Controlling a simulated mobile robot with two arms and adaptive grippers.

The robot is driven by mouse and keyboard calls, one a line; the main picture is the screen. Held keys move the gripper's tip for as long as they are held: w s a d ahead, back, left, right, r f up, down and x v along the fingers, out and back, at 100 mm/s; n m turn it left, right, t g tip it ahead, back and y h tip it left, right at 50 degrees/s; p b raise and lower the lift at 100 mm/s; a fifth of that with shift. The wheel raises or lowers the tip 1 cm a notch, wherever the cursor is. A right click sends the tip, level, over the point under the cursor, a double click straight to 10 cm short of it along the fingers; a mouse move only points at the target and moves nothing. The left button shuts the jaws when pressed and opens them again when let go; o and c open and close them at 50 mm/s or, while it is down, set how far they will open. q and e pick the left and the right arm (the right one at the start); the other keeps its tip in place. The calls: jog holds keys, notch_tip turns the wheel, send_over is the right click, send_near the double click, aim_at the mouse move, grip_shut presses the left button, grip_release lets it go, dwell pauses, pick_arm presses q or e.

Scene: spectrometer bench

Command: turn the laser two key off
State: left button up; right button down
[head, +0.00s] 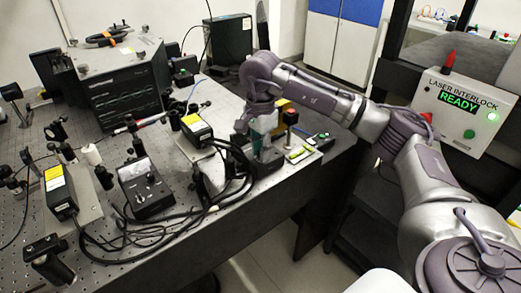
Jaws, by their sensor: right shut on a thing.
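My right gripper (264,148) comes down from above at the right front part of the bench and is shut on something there. Its fingers and wrist hide what they hold. It is at the place of the laser two key, but the key itself cannot be made out, nor which way it points. A black laser head with a yellow label (197,128) stands just left of the gripper, with black cables beside it. A second similar laser head (60,192) stands farther left. My left gripper is not in view.
A black meter box (144,187) stands between the laser heads. The interlock panel (462,112) reads READY with a green light. Cables hang over the bench's front edge.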

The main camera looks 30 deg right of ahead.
jog(key=shift+r, duration=0.1)
dwell(0.3)
jog(key=c, duration=1)
grip_release()
notch_tip(320, 180, up, 12)
